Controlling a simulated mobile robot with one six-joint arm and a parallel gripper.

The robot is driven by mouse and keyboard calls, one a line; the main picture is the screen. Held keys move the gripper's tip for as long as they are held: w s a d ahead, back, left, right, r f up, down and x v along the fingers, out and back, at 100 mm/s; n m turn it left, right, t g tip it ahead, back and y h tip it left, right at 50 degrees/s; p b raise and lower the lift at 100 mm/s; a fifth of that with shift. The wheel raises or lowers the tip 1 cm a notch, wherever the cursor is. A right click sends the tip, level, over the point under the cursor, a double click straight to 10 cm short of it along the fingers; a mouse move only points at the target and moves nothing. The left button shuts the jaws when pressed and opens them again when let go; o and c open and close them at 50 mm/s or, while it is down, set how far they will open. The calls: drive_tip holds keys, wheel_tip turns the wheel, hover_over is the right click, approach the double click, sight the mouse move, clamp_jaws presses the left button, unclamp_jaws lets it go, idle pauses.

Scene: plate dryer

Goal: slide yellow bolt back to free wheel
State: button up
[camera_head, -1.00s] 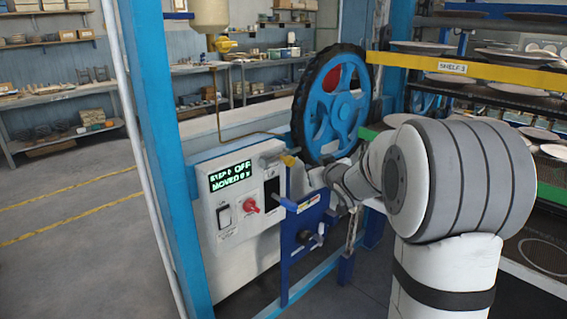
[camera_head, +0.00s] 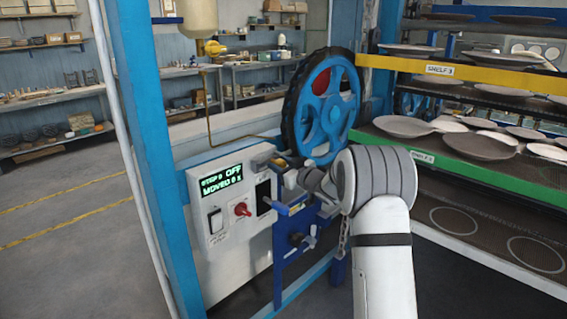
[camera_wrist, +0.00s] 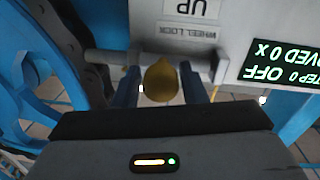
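The yellow bolt knob (camera_wrist: 160,82) shows in the wrist view between the two blue fingers of my gripper (camera_wrist: 161,70). A narrow gap shows on each side of the knob, so the gripper looks open around it. The grey bolt rod (camera_wrist: 106,58) runs sideways behind the fingers, below a "WHEEL LOCK" label that appears upside down. The blue spoked wheel (camera_head: 322,108) with a dark rim stands behind my wrist in the head view; part of it also shows at the left of the wrist view (camera_wrist: 60,100). In the head view my arm hides most of the bolt area.
A white control box (camera_head: 225,235) with a red knob (camera_head: 241,209) and a display reading "STEP 0 OFF, MOVED 0" is left of my arm. A blue post (camera_head: 150,150) stands farther left. A rack with plates (camera_head: 480,146) is at the right. Open floor lies at the far left.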

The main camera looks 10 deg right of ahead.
drive_tip(key=shift+w+a, duration=0.1)
drive_tip(key=shift+w, duration=0.1)
clamp_jaws()
idle(0.3)
